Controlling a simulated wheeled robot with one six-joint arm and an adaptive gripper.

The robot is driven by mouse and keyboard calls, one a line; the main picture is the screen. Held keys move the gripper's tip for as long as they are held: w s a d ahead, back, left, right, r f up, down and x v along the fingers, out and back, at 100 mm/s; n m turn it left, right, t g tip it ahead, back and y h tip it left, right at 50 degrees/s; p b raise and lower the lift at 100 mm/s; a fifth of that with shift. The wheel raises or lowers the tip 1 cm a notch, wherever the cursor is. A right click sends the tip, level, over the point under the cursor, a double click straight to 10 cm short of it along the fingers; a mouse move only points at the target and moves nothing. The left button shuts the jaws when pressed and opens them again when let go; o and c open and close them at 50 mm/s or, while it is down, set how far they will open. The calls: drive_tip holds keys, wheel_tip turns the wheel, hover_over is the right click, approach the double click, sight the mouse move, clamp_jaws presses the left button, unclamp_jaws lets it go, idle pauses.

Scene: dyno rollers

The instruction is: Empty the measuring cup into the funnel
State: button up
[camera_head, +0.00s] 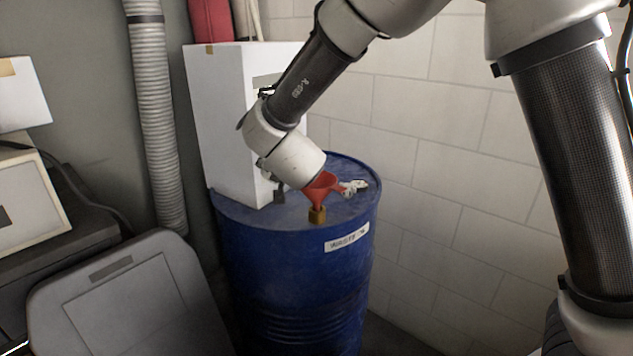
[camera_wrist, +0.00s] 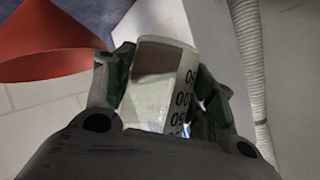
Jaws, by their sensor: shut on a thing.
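The red funnel (camera_head: 321,189) stands upright in a brass fitting (camera_head: 317,215) on top of the blue drum (camera_head: 290,265). In the wrist view the funnel (camera_wrist: 45,40) is at the upper left, beside the cup and apart from it in the picture. The clear measuring cup (camera_wrist: 158,85) with dark graduation marks is between the two fingers of my gripper (camera_wrist: 163,65), which is shut on it. A brownish patch shows inside the cup; its contents are not clear.
A tall white box (camera_head: 225,130) stands on the drum behind my wrist. A small pale object (camera_head: 354,187) lies on the drum right of the funnel. A ribbed grey hose (camera_head: 155,120) hangs at the left; a tiled wall (camera_head: 440,160) stands behind.

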drive_tip(key=shift+w+d+r+m+y, duration=0.1)
drive_tip(key=shift+d+r+m+y, duration=0.2)
drive_tip(key=shift+d+m, duration=0.15)
drive_tip(key=shift+f+m+y, duration=0.35)
drive_tip(key=shift+m+y, duration=0.05)
drive_tip(key=shift+m, duration=0.05)
drive_tip(key=shift+r+m+y, duration=0.4)
drive_tip(key=shift+m, duration=0.1)
drive_tip(key=shift+a+f+m+y+p, duration=0.1)
drive_tip(key=shift+m+y+p, duration=0.3)
drive_tip(key=shift+m+y, duration=0.15)
drive_tip(key=shift+r+m+y+p, duration=0.45)
drive_tip(key=shift+m+p, duration=0.2)
drive_tip(key=shift+m, duration=0.1)
drive_tip(key=shift+w+d+r+m+y, duration=0.15)
drive_tip(key=shift+d+r+m+y, duration=0.3)
drive_tip(key=shift+d, duration=0.2)
drive_tip(key=shift+d+t+p, duration=0.15)
drive_tip(key=shift+t+p, duration=0.15)
drive_tip(key=shift+p, duration=0.05)
drive_tip(key=shift+d+f+m+y+p, duration=0.25)
drive_tip(key=shift+m+y+p, duration=0.15)
drive_tip(key=shift+m, duration=0.45)
